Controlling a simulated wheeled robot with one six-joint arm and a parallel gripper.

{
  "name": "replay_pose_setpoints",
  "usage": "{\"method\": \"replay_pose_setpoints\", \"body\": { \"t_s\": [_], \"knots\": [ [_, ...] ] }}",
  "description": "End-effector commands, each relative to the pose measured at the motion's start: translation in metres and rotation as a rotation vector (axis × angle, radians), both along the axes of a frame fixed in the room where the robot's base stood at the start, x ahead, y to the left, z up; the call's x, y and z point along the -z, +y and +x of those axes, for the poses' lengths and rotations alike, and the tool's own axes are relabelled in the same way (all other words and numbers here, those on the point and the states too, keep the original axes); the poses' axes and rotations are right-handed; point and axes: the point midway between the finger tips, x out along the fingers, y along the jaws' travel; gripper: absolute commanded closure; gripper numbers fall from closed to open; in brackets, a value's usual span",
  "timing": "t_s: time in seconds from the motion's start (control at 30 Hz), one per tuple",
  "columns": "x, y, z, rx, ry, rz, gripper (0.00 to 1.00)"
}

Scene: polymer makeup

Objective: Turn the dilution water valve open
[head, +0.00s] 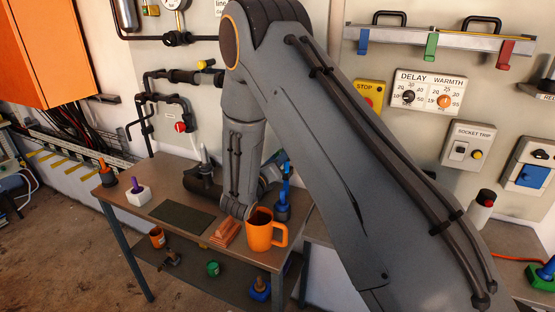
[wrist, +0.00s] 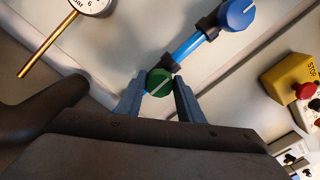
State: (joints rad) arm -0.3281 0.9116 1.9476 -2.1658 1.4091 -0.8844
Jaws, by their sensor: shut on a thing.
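In the wrist view a round green valve knob (wrist: 159,82) with a pale line across its face sits on a blue pipe (wrist: 190,48). My gripper (wrist: 157,86) has one grey finger on each side of this knob and is shut on it. The pale line slants from lower left to upper right, about along the pipe. A larger blue knob (wrist: 237,14) sits farther up the same pipe. No readable label shows which one is the dilution water valve. In the head view my arm hides the gripped knob and my fingers.
In the wrist view a pressure gauge (wrist: 92,4) and a yellow stop box (wrist: 292,80) flank the pipe. In the head view a work table (head: 160,205) carries an orange mug (head: 262,236) close to my wrist, an orange block (head: 225,233) and a dark mat (head: 183,218).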

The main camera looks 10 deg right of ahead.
Motion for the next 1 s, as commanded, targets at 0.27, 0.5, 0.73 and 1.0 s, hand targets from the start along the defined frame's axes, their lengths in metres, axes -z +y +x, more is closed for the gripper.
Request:
{"method": "replay_pose_setpoints", "body": {
  "t_s": [0.27, 0.5, 0.73, 1.0],
  "knots": [
    [-0.001, 0.003, 0.001, -0.007, 0.003, -0.009, 0.89],
    [-0.001, 0.003, 0.001, -0.005, 0.003, -0.008, 0.53],
    [-0.001, 0.0, 0.001, -0.001, 0.004, -0.007, 0.49],
    [0.0, 0.01, -0.013, -0.001, 0.003, -0.007, 0.49]
  ]
}}
